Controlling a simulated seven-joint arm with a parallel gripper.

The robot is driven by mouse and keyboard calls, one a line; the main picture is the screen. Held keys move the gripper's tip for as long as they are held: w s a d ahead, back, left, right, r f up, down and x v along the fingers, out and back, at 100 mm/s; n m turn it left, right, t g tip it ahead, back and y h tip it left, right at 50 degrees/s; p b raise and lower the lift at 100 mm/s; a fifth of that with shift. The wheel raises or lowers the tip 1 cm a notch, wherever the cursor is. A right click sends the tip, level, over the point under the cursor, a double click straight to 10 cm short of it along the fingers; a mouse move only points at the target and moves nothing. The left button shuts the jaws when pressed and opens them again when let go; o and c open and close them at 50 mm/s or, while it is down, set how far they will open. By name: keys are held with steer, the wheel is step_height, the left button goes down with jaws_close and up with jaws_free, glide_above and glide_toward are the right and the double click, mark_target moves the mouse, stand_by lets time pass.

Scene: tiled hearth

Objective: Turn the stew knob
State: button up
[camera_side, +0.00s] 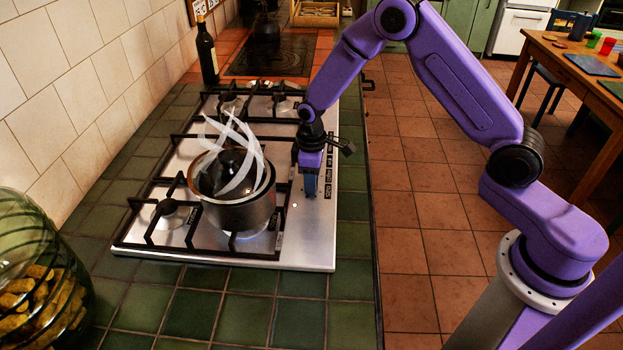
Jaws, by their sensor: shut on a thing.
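The gas hob (312,245) is a steel plate set into the green tiled counter, with its control strip along the right side. My gripper (311,190) points down at this strip, to the right of the pot, and is shut on the stew knob. The knob is hidden by the fingers, so its turn angle cannot be seen. The stew pot (240,216) stands on the front burner, with white wisps of steam above it and a flame glow under it.
A dark wine bottle (207,55) stands at the back left by the tiled wall. A glass jar (38,270) stands at the front left. Black pan supports (150,203) cover the burners. Open tiled floor (425,215) lies right of the counter.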

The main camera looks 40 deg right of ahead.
steer(key=n, duration=0.6)
steer(key=shift+w+n, duration=0.1)
steer(key=shift+n, duration=0.2)
stand_by(0.4)
steer(key=o, duration=1)
steer(key=shift+o, duration=0.2)
step_height(320, 180, up, 18)
steer(key=shift+f, duration=0.25)
